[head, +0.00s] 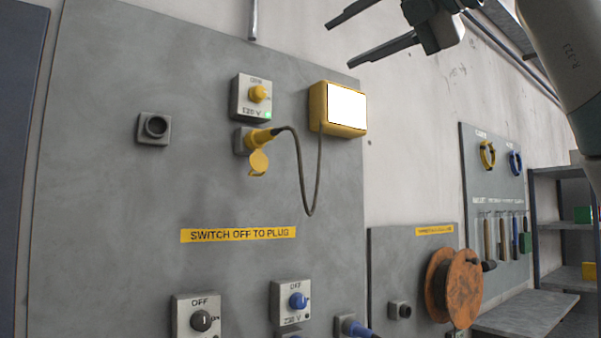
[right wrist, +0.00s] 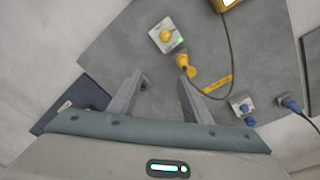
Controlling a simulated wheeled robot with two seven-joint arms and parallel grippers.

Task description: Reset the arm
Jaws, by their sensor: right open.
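My right gripper (head: 356,33) is at the top of the head view, in front of the wall above the panel's right edge. Its two fingers are apart with nothing between them. In the right wrist view the open fingers of this gripper (right wrist: 160,88) point toward the panel, apart from it. My left gripper is not in view. A yellow plug (head: 262,138) sits in the socket below a switch box with a yellow knob (head: 258,93) and a lit green lamp. Its cable runs to a yellow box with a bright white screen (head: 346,106).
The large grey panel (head: 90,200) also holds a round empty socket (head: 154,127), a black-knob switch (head: 203,320) and a blue-knob switch (head: 297,301). A blue plug (head: 352,327) is at the bottom. An orange cable reel (head: 454,287) and shelves (head: 562,228) stand to the right.

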